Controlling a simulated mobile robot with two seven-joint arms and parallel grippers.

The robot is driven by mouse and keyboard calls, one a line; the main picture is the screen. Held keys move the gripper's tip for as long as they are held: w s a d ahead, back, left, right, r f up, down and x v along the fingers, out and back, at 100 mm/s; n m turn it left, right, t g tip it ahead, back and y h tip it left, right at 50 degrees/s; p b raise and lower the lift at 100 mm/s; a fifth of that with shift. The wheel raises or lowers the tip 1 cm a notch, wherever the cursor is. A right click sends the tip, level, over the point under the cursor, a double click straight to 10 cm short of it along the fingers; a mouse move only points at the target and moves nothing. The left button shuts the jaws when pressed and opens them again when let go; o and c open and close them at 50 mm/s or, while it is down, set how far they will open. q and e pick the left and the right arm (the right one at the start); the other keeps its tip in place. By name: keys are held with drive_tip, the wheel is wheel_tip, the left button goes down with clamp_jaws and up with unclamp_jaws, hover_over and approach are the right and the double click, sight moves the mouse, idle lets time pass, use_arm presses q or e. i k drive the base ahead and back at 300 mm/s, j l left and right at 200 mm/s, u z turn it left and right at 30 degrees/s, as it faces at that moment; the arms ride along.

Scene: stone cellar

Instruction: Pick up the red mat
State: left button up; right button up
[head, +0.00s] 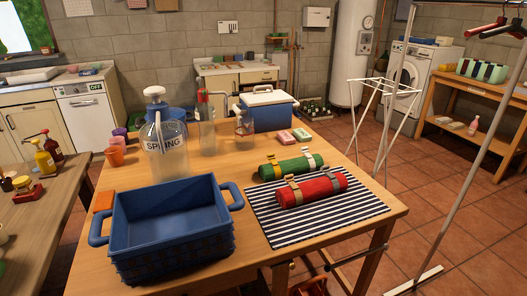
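The red mat (318,188) is rolled up, with tan straps around it. It lies on a striped navy and white cloth (345,218) at the right front of the wooden table. A green rolled mat (305,163) with yellowish straps lies just behind it, very close; I cannot tell if they touch. Neither of my grippers shows in the head view.
A blue basket (178,220) stands front left on the table (374,254). Behind it are a large glass bottle (167,150), smaller bottles, cups and a blue cooler (270,112). A white drying rack (378,90) and metal pole stand to the right.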

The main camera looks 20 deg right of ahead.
sight(317, 189)
drive_tip(key=l+u, duration=0.2)
drive_tip(key=l, duration=0.9)
drive_tip(key=k+l+u, duration=0.15)
drive_tip(key=l, duration=0.95)
drive_tip(key=i+l, duration=0.15)
drive_tip(key=i+l+u, duration=0.15)
drive_tip(key=l, duration=0.25)
drive_tip(key=i+l, duration=0.1)
drive_tip(key=l, duration=0.2)
drive_tip(key=j+u, duration=0.05)
